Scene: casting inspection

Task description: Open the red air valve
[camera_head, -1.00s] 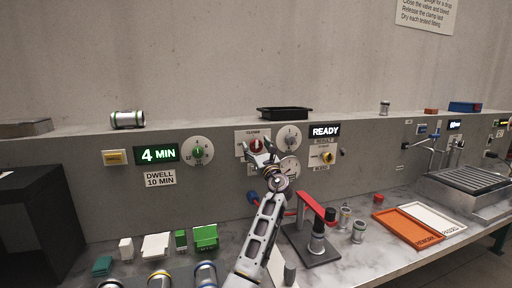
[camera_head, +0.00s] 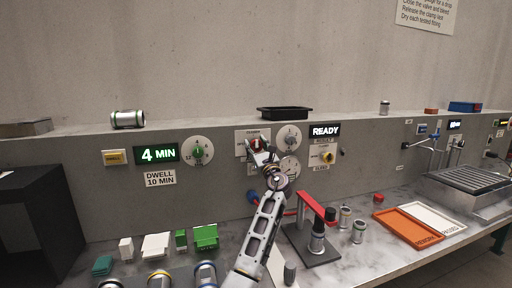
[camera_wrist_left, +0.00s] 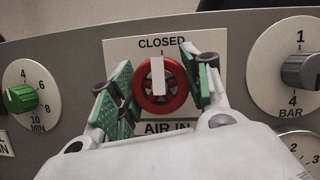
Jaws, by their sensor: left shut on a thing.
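The red air valve (camera_wrist_left: 162,85) is a round red handwheel with a white bar, on a white plate (camera_wrist_left: 218,45) marked CLOSED above and AIR IN below. The white bar stands upright, towards CLOSED. In the head view the valve (camera_head: 256,143) is partly covered by my left gripper (camera_head: 262,150). In the left wrist view the green-padded fingers of my left gripper (camera_wrist_left: 162,80) stand on either side of the wheel and are shut on it. My right gripper is not in view.
A green dial (camera_wrist_left: 20,98) is left of the valve and a grey BAR dial (camera_wrist_left: 302,70) right of it. A gauge (camera_head: 290,167) sits below. A red-handled clamp (camera_head: 318,208) stands on the bench to the right, near several metal fittings.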

